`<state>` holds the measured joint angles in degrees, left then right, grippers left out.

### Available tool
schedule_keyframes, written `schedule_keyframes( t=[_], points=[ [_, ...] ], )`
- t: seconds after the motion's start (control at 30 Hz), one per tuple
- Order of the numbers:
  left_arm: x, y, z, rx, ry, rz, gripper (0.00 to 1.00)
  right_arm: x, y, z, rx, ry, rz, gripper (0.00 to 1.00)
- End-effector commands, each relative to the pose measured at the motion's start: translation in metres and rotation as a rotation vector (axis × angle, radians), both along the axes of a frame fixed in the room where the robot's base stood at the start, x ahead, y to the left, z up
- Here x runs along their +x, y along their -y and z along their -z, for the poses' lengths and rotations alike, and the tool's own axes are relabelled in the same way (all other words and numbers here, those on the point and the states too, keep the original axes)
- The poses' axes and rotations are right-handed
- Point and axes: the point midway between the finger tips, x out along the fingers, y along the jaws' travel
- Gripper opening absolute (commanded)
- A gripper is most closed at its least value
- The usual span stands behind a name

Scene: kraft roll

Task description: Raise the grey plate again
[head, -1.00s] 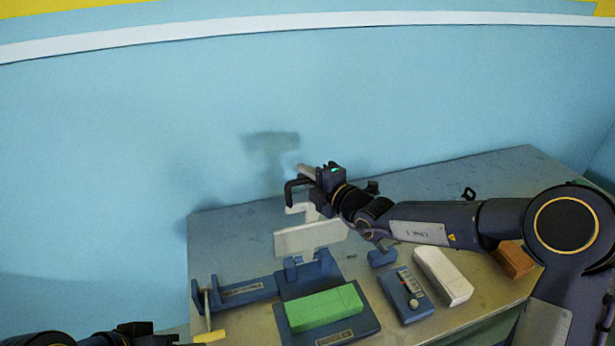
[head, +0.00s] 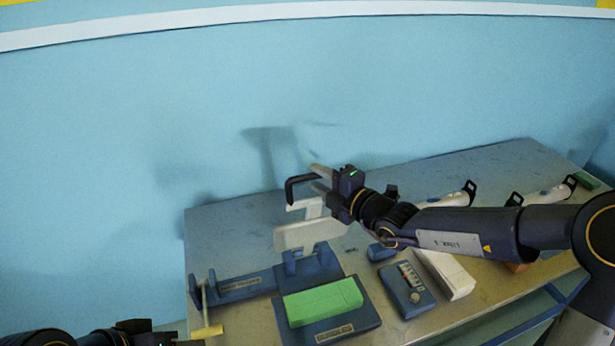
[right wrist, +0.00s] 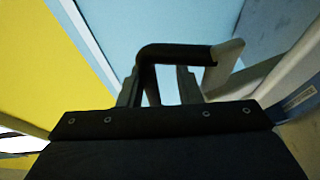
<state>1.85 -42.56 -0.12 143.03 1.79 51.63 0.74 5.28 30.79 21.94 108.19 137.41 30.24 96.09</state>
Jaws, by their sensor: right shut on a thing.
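The light grey plate (head: 308,234) stands raised and steeply tilted at the back of a blue base (head: 367,318), above blue hinge brackets (head: 312,262). A pale arm rises from the plate to a black bent handle (head: 298,187). My right gripper (head: 326,184) is shut on this handle; the fingers partly hide the grip. In the right wrist view the black handle (right wrist: 178,50) runs across in front of the fingers to the pale arm. A green block (head: 323,302) lies on the base. My left gripper (head: 135,328) is at the bottom left edge, its jaws unclear.
A blue holder (head: 245,287) with a yellow-ended rod is left of the base. A blue slider box (head: 407,290), a white block (head: 447,274) and a small blue block (head: 380,252) are to the right. White-handled tools (head: 447,198) lie behind my right arm.

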Motion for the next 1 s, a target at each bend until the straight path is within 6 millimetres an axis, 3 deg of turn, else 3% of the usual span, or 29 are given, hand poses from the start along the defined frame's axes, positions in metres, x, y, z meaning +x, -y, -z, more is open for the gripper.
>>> schedule_keyframes(
  t=[0.17,0.57,1.0],
  points=[
    [0.000,0.000,0.005,0.000,0.000,0.000,0.45,-0.016,0.016,0.003,-0.007,-0.009,0.003,0.23],
    [0.000,0.000,0.003,0.000,0.000,0.000,0.45,-0.020,0.017,0.000,-0.005,-0.007,-0.001,0.23],
    [0.000,0.000,-0.028,0.000,0.000,0.000,0.45,-0.025,0.030,-0.029,-0.003,0.000,0.000,0.23]
  ],
)
